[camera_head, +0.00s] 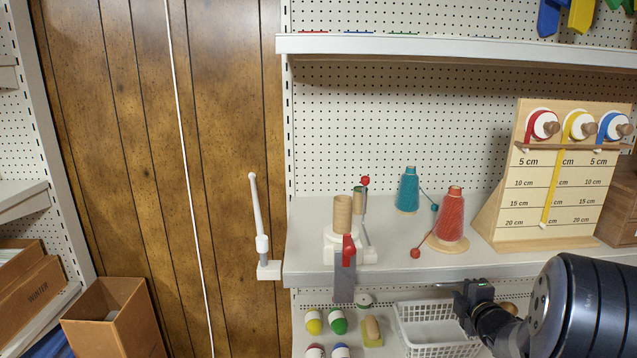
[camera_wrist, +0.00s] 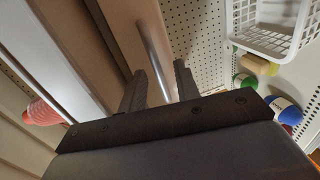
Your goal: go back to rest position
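My gripper (camera_head: 468,296) is at the lower right in the head view, just below the shelf's front edge and by the white basket. In the wrist view its two dark fingers (camera_wrist: 160,84) stand apart, with no object clamped between them. A grey metal rod (camera_wrist: 149,48) shows beyond and between the fingers. In the head view a thin rod (camera_head: 447,285) runs under the shelf edge near the gripper. I cannot tell whether the fingers touch it.
The shelf (camera_head: 400,273) carries a red cone spool (camera_head: 452,213), a teal spool (camera_head: 408,190), a white stand (camera_head: 345,245) and a ribbon board (camera_head: 560,175). Below are a white basket (camera_head: 435,343) and several balls. A cardboard box (camera_head: 110,325) stands lower left.

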